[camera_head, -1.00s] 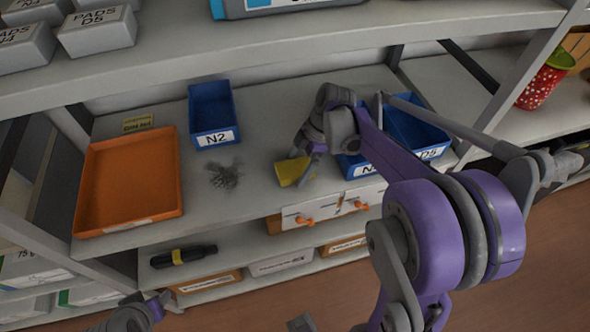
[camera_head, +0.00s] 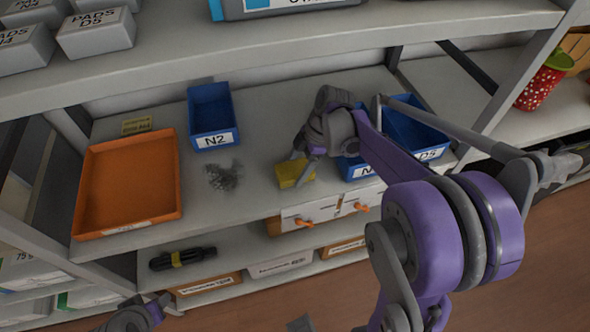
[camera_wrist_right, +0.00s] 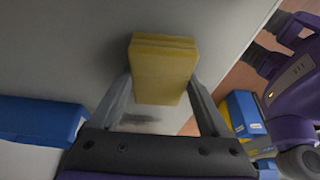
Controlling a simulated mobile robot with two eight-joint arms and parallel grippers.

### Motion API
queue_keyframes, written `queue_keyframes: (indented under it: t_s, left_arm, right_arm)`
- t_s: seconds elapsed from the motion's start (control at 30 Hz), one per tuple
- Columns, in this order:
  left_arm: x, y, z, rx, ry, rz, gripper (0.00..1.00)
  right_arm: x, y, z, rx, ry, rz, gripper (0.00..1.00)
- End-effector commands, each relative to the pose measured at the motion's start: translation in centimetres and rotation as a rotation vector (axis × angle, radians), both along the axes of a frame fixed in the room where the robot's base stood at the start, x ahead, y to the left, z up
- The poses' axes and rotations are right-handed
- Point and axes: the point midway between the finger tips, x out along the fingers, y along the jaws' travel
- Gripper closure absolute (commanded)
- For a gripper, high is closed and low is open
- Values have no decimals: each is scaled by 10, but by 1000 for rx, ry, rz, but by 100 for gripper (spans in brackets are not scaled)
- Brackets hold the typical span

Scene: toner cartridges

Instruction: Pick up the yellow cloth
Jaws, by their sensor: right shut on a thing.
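The yellow cloth (camera_head: 290,174) is a small folded block near the front edge of the middle shelf. In the right wrist view the cloth (camera_wrist_right: 163,68) sits between my right gripper's two fingers, layered edge showing. My right gripper (camera_head: 299,160) reaches down to it from above and is shut on it. I cannot tell whether the cloth is clear of the shelf. Part of my left gripper (camera_head: 142,315) shows at the bottom left edge, away from the cloth; its fingers are not clear.
An orange tray (camera_head: 128,226) lies at the left of the shelf. A grey wiry tangle (camera_head: 222,177) lies left of the cloth. A blue N2 bin (camera_head: 212,118) stands behind it, and more blue bins (camera_head: 425,135) stand right. The upper shelf (camera_head: 300,48) overhangs the back.

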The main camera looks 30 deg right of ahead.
Motion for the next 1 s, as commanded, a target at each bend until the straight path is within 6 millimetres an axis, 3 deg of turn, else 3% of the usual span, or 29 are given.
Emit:
queue_keyframes:
  t_s: [0.17, 0.6, 1.0]
  left_arm:
    - [2, 0, 6, 0, -3, 0, 50]
    - [4, 0, 13, 0, -7, 0, 50]
    - [4, 0, 13, 0, -8, 0, 50]
  right_arm:
    - [0, 0, 13, 0, -1, 0, 73]
    - [0, 0, 94, 0, 0, -1, 73]
    - [0, 0, 105, 0, 0, 0, 73]
